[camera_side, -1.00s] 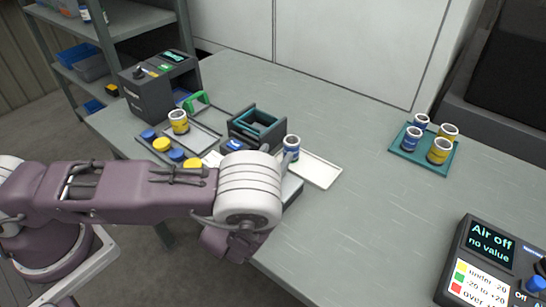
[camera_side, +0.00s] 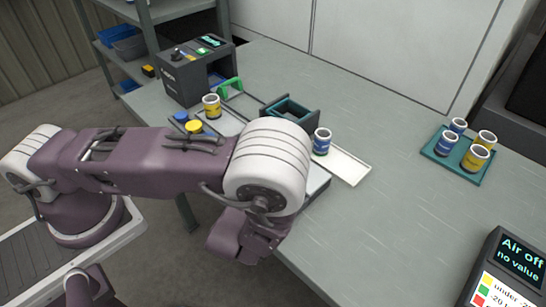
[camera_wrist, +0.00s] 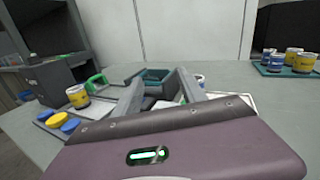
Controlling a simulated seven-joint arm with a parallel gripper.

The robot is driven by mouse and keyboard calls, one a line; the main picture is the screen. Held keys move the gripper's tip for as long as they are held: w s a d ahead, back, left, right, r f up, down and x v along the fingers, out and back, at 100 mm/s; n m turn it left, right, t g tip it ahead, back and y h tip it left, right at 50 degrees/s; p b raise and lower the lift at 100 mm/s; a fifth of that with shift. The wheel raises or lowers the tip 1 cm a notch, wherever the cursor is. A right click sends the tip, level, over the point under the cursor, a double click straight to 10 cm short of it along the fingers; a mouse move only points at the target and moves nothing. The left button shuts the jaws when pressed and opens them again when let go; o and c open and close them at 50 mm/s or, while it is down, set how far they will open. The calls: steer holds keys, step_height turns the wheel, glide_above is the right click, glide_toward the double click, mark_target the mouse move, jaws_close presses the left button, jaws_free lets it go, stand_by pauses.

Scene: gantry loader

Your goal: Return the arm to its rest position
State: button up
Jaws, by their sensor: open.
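My arm stretches from the left over the table's front edge in the side view, its white wrist joint (camera_side: 266,165) towards the camera. My gripper's fingertips are hidden there. In the wrist view my gripper (camera_wrist: 158,82) has two grey fingers spread apart with nothing visibly held. Beyond the fingers is a teal-lined grey holder (camera_wrist: 155,76), also in the side view (camera_side: 290,112). A blue can (camera_side: 321,142) stands upright on a white tray (camera_side: 348,168) right of the holder; a finger mostly hides it in the wrist view.
A yellow can (camera_side: 212,106) stands near blue and yellow caps (camera_side: 193,126), left of the holder. A teal tray (camera_side: 470,179) holds several cans. A display box (camera_side: 516,262) stands front right. The table centre is clear.

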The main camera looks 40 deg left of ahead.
steer(key=s+a+r+n+g+y, duration=0.5)
steer(key=a+r+n+g+y, duration=0.3)
steer(key=a+n, duration=0.25)
steer(key=s+a+r+n+g+h, duration=0.3)
steer(key=s+a+n+g, duration=0.2)
steer(key=s+n+g, duration=0.4)
steer(key=s+d+r+n+h, duration=0.1)
steer(key=s+d+n+h, duration=0.2)
steer(key=s+n+h, duration=0.4)
steer(key=s+d+r+n+t+h, duration=0.1)
steer(key=d+r+n+t+h, duration=0.2)
steer(key=d+r+t+h, duration=0.2)
steer(key=d+r, duration=0.1)
steer(key=d, duration=0.1)
steer(key=shift+d+r+n+t, duration=0.25)
steer(key=shift+d+n+t, duration=0.1)
steer(key=shift+t, duration=0.05)
steer(key=shift+s, duration=0.1)
